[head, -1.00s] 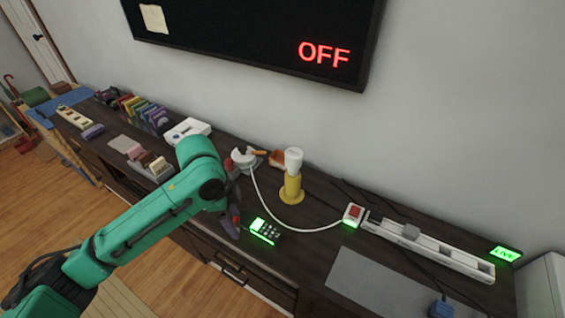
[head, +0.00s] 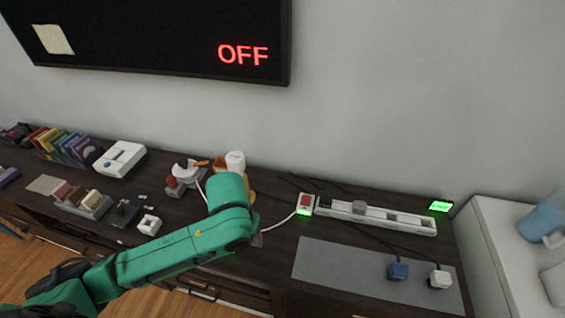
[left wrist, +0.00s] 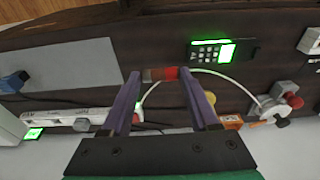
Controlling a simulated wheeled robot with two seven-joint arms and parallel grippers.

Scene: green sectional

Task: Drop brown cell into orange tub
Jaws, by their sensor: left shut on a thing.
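In the head view my green arm hides most of the gripper and the held piece. The orange tub (head: 220,162) stands at the back of the counter, partly behind a white-topped yellow stand (head: 235,159). In the left wrist view the tub (left wrist: 233,121) is right of the gripper. My right gripper is not in view.
A lit keypad (left wrist: 222,51) lies near the gripper in the left wrist view. A white cable runs to the red switch box (head: 305,203) and white rail (head: 375,216). A white-and-red device (head: 184,172) stands left of the tub. The grey mat (head: 340,270) has free room.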

